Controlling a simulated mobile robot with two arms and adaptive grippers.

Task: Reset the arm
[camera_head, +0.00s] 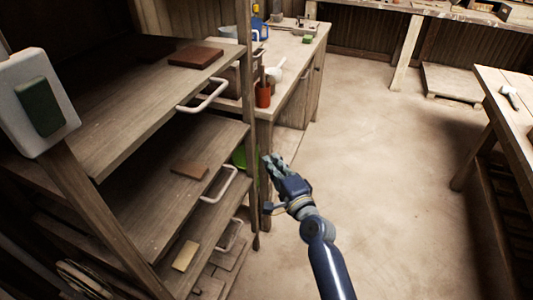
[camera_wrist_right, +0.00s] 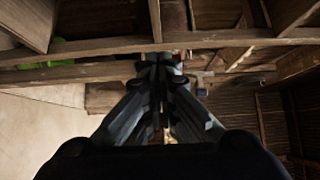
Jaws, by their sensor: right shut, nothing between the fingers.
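My right arm comes in from the bottom in the head view, and its gripper (camera_head: 272,165) hangs over the floor just right of the wooden shelf unit. In the right wrist view the fingers (camera_wrist_right: 160,68) are together with nothing between them. The gripper looks apart from the middle pull-out shelf and its white handle (camera_head: 219,184). My left gripper is not in view.
Pull-out shelves hold a dark red tile (camera_head: 196,57), a brown tile (camera_head: 189,170) and a tan tile (camera_head: 185,256). A workbench (camera_head: 300,45) with a red cup (camera_head: 263,95) stands behind. The floor (camera_head: 365,160) to the right is clear up to a table (camera_head: 510,85).

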